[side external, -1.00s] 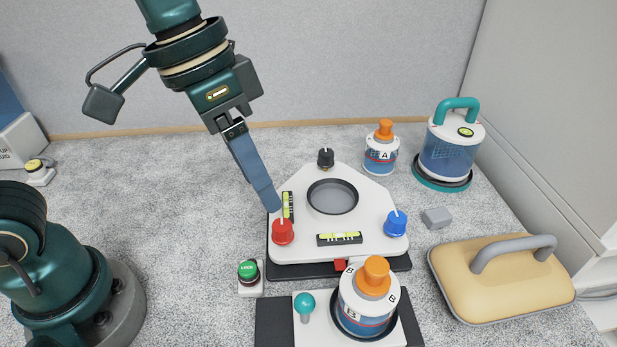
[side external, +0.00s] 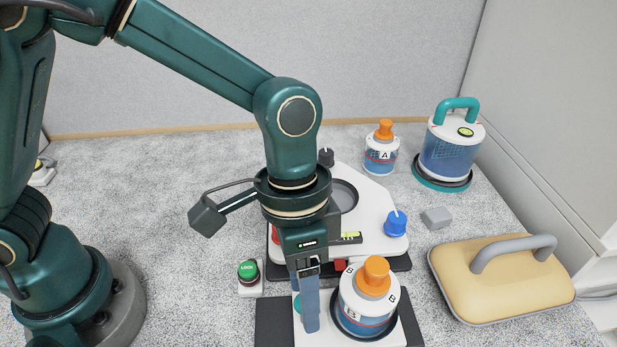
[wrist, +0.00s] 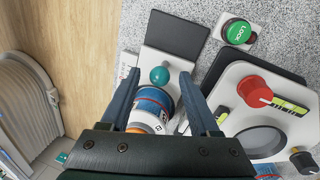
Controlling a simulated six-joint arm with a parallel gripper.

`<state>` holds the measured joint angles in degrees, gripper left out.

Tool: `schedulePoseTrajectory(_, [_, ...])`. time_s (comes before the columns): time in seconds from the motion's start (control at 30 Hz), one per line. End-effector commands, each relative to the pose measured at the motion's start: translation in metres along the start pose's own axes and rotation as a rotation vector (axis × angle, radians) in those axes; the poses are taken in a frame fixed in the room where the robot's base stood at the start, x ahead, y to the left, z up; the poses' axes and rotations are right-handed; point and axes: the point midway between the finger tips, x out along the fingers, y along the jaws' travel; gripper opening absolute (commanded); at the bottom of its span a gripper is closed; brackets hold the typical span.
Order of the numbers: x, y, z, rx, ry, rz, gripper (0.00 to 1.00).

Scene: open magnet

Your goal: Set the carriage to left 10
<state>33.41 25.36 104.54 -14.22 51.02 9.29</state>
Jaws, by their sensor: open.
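The carriage (side external: 398,333) is a white plate on a dark rail (side external: 272,322) at the front, carrying the blue-and-white bottle B (side external: 366,300). Its teal knob (wrist: 159,75) stands at the plate's left end in the side view, where a finger mostly hides it. My gripper (side external: 308,328) points down over that left end, beside bottle B. In the wrist view my gripper (wrist: 161,74) is open, with the knob appearing between its fingertips. I cannot tell whether either finger touches it. A pale marked strip (wrist: 127,63) shows beside the rail, too small to read.
Behind is a white platform (side external: 375,240) with red (wrist: 255,91) and blue knobs (side external: 395,223). Bottle A (side external: 381,150), a teal-handled canister (side external: 449,148) and a tan handled lid (side external: 500,282) stand right.

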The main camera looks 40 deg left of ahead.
Motion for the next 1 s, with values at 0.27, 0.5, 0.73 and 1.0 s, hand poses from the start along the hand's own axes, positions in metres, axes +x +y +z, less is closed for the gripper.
schedulePoseTrajectory(0.27, [0.0009, 0.0, -0.0001, 0.0, 0.001, 0.0, 0.51])
schedulePoseTrajectory(0.5, [0.0007, -0.0002, -0.0001, 0.0, 0.001, -0.001, 0.0])
schedulePoseTrajectory(0.73, [0.0005, -0.0005, -0.0001, 0.0, 0.001, -0.001, 0.0])
schedulePoseTrajectory(1.0, [0.0003, -0.0008, -0.0002, 0.0, 0.002, -0.002, 0.0])
